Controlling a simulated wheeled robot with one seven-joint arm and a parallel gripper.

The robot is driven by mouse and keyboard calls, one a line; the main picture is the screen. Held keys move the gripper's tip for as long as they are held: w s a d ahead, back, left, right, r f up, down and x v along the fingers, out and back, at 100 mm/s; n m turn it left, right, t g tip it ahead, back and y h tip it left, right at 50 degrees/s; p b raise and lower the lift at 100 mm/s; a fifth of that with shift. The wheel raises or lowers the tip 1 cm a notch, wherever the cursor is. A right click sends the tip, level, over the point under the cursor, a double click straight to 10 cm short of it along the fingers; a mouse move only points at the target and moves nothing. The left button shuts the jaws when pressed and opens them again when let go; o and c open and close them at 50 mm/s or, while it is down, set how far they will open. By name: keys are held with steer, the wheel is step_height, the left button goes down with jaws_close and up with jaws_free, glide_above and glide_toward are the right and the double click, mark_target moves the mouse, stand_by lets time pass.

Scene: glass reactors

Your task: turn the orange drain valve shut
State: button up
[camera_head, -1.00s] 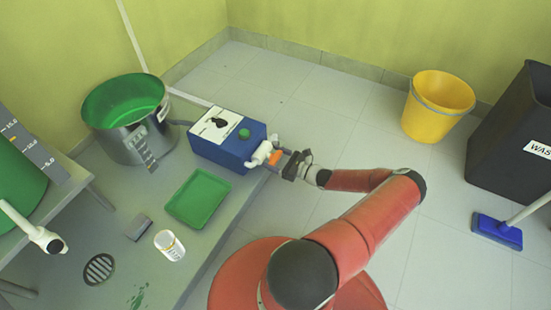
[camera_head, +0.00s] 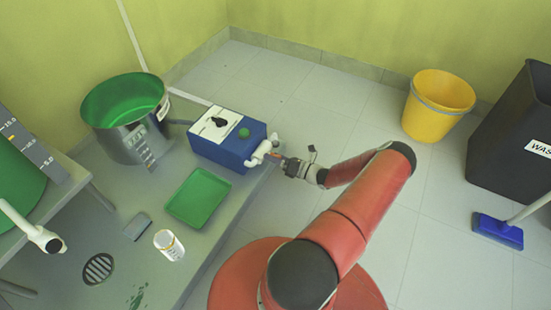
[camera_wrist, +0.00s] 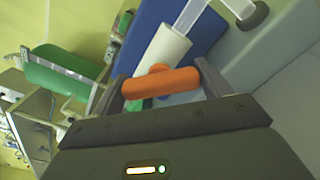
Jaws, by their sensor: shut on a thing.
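The orange drain valve handle (camera_wrist: 160,83) lies crosswise between the two fingers of my gripper (camera_wrist: 160,87) in the wrist view. My gripper is shut on it. A white pipe (camera_wrist: 165,48) runs up behind the handle toward the blue box (camera_wrist: 205,25). In the head view my gripper (camera_head: 281,162) is at the white outlet pipe (camera_head: 260,152) on the right end of the blue box (camera_head: 230,150). Only a small bit of orange shows there, so the handle's angle is hard to read from the head.
A green tray (camera_head: 198,198), a white jar (camera_head: 169,245) and a grey block (camera_head: 137,227) are on the grey platform. A yellow bucket (camera_head: 437,107) and dark bin (camera_head: 515,140) stand right. The floor between is clear.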

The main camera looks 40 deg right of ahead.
steer(key=m, duration=0.4)
steer(key=shift+m+b, duration=0.3)
steer(key=shift+b, duration=0.1)
steer(key=m, duration=0.4)
steer(key=shift+b, duration=0.3)
steer(key=shift+m, duration=0.3)
steer(key=o, duration=1)
steer(key=shift+s, duration=0.1)
steer(key=v, duration=0.7)
steer(key=shift+s+d, duration=0.2)
steer(key=shift+s, duration=0.1)
